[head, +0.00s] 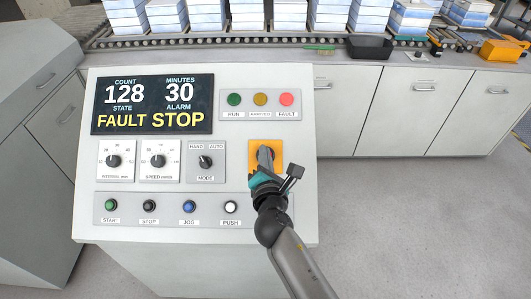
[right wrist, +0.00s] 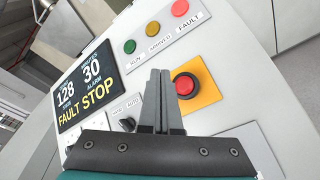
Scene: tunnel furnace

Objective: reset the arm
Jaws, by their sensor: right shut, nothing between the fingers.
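My right gripper (head: 265,156) is shut and empty. In the head view it is in front of the yellow plate (head: 253,149) on the right of the control panel (head: 230,75), and it hides the red button there. In the right wrist view my right gripper (right wrist: 161,75) shows with its fingers together, just left of the red button (right wrist: 186,83) on its yellow plate (right wrist: 207,90). The fingertips overlap the button's left edge in that view; I cannot tell whether they touch it. My left gripper is not in view.
The display (head: 152,104) reads FAULT STOP, count 128, minutes 30. The FAULT lamp (head: 287,99) is bright red. Dials and a mode switch (head: 205,162) sit left of my gripper, above a button row (head: 170,208). Behind are a roller conveyor (head: 225,42), a dark tray (head: 370,47) and cabinets (head: 425,105).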

